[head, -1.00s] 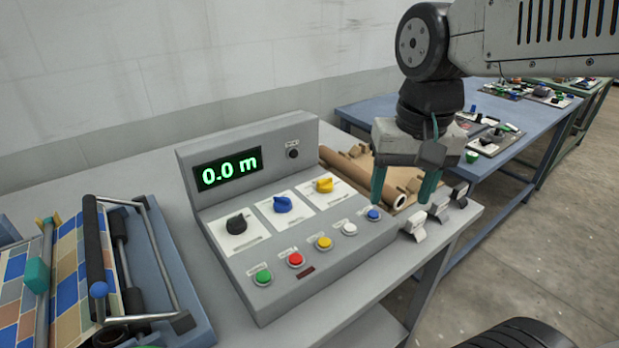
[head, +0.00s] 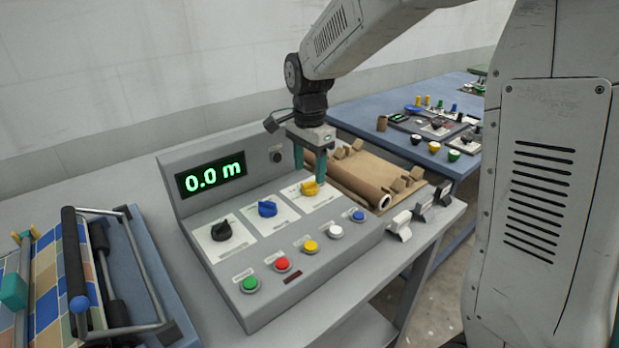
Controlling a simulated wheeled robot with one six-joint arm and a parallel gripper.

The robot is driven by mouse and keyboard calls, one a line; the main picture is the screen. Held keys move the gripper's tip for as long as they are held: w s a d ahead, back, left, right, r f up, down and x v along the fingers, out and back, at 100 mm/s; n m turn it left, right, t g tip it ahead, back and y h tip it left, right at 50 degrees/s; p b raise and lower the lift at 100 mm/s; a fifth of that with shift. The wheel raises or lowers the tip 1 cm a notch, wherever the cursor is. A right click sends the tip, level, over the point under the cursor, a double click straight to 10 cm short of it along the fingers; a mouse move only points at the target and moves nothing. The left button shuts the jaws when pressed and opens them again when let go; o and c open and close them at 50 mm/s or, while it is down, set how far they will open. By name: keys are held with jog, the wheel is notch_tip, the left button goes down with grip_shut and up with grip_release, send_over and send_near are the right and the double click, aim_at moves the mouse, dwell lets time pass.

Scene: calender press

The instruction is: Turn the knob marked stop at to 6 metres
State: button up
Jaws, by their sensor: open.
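Three pointer knobs sit on white plates: a black knob (head: 221,231), a blue knob (head: 267,208) and a yellow knob (head: 310,187). The labels on the plates are too small to read, so I cannot tell which is marked stop at. My gripper (head: 310,173) is open and points down at the yellow knob, with its green fingers to either side above it. I cannot tell whether a finger touches the knob.
Green (head: 250,284), red (head: 282,264), yellow (head: 311,246), white (head: 335,231) and blue (head: 358,216) buttons line the panel front. A brown roll (head: 352,182) lies to the right. A framed press with coloured tiles (head: 45,270) stands at left.

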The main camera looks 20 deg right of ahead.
aim_at(309, 182)
jog(key=shift+f, duration=1.75)
jog(key=shift+c, duration=0.2)
jog(key=c, duration=0.9)
jog(key=shift+c, duration=0.2)
